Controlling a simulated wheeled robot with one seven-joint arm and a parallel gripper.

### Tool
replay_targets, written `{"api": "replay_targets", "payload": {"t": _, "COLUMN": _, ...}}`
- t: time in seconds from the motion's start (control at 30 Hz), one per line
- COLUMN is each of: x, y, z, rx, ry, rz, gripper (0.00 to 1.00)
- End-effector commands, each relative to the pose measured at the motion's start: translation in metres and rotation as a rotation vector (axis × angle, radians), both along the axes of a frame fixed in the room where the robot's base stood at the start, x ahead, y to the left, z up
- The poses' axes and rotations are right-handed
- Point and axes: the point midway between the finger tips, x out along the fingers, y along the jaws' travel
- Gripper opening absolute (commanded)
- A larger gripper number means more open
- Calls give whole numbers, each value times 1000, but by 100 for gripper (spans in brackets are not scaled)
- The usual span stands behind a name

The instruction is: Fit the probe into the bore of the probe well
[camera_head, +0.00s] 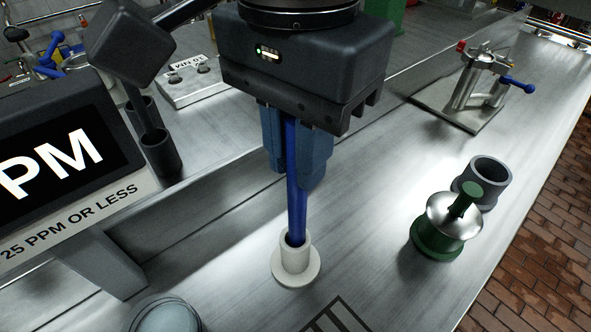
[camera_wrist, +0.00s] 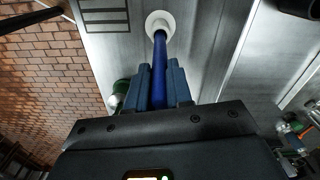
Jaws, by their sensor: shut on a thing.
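The probe (camera_head: 296,205) is a long blue rod. My gripper (camera_head: 300,165) is shut on its upper part, and the rod hangs down nearly upright with a slight tilt. The probe well (camera_head: 296,270) is a white flanged cup standing on the metal bench. The probe's lower end is at the mouth of the well and looks to be inside its rim; how deep it sits is hidden. In the wrist view the blue probe (camera_wrist: 159,65) runs from between the fingers (camera_wrist: 160,85) to the white well (camera_wrist: 160,22).
A display (camera_head: 60,150) reading PPM stands at the left. A green and silver knobbed object (camera_head: 447,225) and a dark open cup (camera_head: 487,180) stand at the right. A valve fixture (camera_head: 475,85) is behind them. A round glassy-topped item (camera_head: 165,316) is at the front.

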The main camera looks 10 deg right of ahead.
Motion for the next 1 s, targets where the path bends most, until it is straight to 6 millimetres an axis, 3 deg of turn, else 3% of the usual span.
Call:
{"api": "replay_targets", "payload": {"t": 0.47, "x": 0, "y": 0, "z": -48, "rx": 1, "ry": 1, "rz": -2, "gripper": 0}}
{"api": "replay_targets", "payload": {"t": 0.9, "x": 0, "y": 0, "z": -54, "rx": 1, "ry": -1, "rz": -2, "gripper": 0}}
{"api": "replay_targets", "payload": {"t": 0.93, "x": 0, "y": 0, "z": -52, "rx": 1, "ry": -1, "rz": -3, "gripper": 23}}
{"api": "replay_targets", "payload": {"t": 1.0, "x": 0, "y": 0, "z": -52, "rx": 1, "ry": -1, "rz": -3, "gripper": 30}}
